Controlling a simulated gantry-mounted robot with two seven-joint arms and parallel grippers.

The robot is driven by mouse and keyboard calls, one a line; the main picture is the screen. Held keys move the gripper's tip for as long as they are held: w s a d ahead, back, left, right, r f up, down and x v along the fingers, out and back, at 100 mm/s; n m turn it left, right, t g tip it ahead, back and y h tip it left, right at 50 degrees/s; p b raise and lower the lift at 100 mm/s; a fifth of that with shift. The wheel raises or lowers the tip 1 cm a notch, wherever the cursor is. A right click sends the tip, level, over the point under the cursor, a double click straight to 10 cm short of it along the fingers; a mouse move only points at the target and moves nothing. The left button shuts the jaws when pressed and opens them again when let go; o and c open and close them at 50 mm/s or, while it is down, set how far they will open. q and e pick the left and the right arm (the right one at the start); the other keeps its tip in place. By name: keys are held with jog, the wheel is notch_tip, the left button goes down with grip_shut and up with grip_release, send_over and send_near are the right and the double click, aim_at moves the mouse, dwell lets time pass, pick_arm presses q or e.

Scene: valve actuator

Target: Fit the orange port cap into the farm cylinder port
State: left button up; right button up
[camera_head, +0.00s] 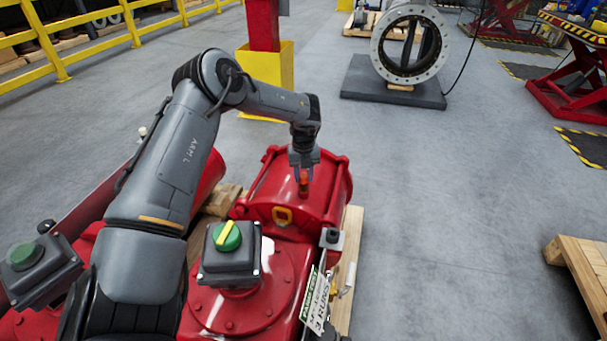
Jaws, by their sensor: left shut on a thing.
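My left gripper (303,168) reaches in from the left and points down over the red actuator cylinder (330,192). It is shut on the small orange port cap (304,185), which shows just below the fingertips. The cap is close to the top of the cylinder; I cannot tell whether it touches it. The port itself cannot be made out; the cap and fingers may hide it. My right gripper is not in view.
An orange-yellow square ring (282,215) sits on the cylinder's near side. A valve position indicator box (230,262) with a green and yellow knob stands nearer. A wooden pallet (348,262) lies beneath.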

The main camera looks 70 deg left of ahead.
aim_at(303, 175)
pick_arm(q)
jog(key=shift+f, duration=0.4)
jog(key=o, duration=1.1)
jog(key=shift+r, duration=0.1)
notch_tip(303, 175, up, 10)
jog(key=p, duration=0.5)
jog(key=shift+r, duration=0.4)
